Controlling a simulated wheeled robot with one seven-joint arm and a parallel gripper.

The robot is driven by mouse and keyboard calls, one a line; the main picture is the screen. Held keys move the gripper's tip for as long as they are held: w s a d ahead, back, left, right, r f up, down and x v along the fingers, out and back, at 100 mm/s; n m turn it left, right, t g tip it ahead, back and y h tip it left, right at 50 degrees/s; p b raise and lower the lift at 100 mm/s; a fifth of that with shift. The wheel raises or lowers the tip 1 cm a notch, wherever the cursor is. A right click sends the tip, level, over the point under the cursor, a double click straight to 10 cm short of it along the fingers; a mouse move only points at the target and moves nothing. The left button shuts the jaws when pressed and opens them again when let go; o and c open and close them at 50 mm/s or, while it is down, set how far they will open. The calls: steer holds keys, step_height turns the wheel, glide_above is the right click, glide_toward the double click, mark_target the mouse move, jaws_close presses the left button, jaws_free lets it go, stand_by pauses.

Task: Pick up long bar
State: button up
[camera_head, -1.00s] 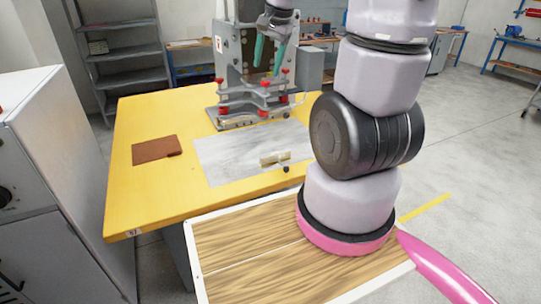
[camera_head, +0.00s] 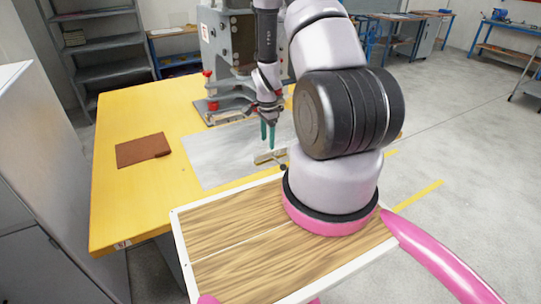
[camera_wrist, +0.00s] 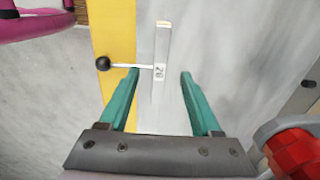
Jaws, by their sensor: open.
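The long bar is a pale, narrow bar (camera_head: 268,157) lying on the grey sheet, near the table's front edge. A thin side rod with a black ball end sticks out from it. In the wrist view the bar (camera_wrist: 162,45) runs upright in the picture, with a small printed label on it and the black ball (camera_wrist: 103,63) to its left. My gripper (camera_head: 268,133) is open, with two green fingers pointing down above the bar. In the wrist view the gripper (camera_wrist: 161,73) has the bar showing between its spread fingers, and I see no grip on it.
The yellow table (camera_head: 125,200) carries the grey sheet (camera_head: 205,160) and a brown pad (camera_head: 142,149). A grey press fixture (camera_head: 225,45) with red knobs stands behind my gripper. A red knob (camera_wrist: 297,152) is close at the lower right of the wrist view.

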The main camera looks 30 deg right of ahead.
mark_target(267, 151)
steer(key=f, duration=0.7)
steer(key=shift+a+f, duration=0.2)
steer(key=shift+f, duration=0.1)
jaws_close()
stand_by(1.1)
